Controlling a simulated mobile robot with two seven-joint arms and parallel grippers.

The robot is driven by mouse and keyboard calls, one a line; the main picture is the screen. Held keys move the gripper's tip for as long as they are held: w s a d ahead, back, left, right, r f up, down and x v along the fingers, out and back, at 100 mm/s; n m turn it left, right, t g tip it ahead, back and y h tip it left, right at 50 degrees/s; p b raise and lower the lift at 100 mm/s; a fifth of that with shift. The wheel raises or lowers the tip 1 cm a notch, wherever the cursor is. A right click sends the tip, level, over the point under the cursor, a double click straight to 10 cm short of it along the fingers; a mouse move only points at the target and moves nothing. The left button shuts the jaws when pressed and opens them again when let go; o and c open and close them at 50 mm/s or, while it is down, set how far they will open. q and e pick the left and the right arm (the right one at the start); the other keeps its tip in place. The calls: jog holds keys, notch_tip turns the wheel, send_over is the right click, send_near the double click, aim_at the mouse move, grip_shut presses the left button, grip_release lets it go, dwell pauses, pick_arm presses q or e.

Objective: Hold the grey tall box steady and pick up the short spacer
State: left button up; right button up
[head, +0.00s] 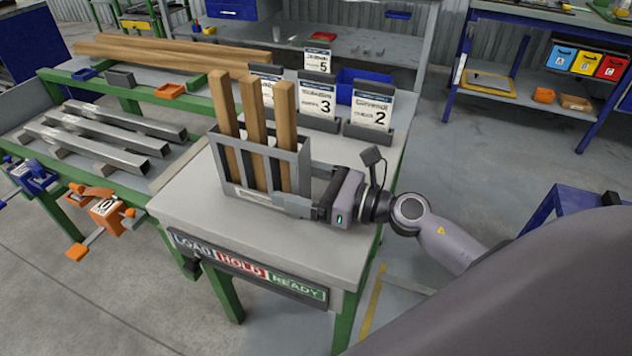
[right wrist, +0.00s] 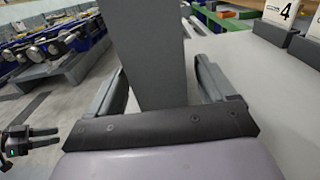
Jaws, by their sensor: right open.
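The grey tall box (head: 207,165) stands upright on the near table, an open-fronted holder with three upright wooden pieces (head: 284,130) rising out of it. I cannot tell which piece, if any, is the short spacer. My right gripper (head: 306,187) is open at the box's right side, one finger along the front and one behind. In the right wrist view the box's grey side (right wrist: 145,55) stands between the fingers (right wrist: 160,90); I cannot tell whether they touch it. A dark gripper, apparently my left (right wrist: 42,138), shows small at the left there; its jaws are unclear.
Numbered card stands (head: 372,108) are behind the box. Metal bars (head: 110,127) lie on the green-framed table to the left, with orange and blue clamps (head: 105,212) at its edge. The near tabletop (head: 310,250) before the box is clear, above a LOAD/HOLD/READY strip (head: 245,268).

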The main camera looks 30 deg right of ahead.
jog(key=shift+x, duration=1.15)
jog(key=c, duration=1.1)
jog(key=shift+c, duration=0.2)
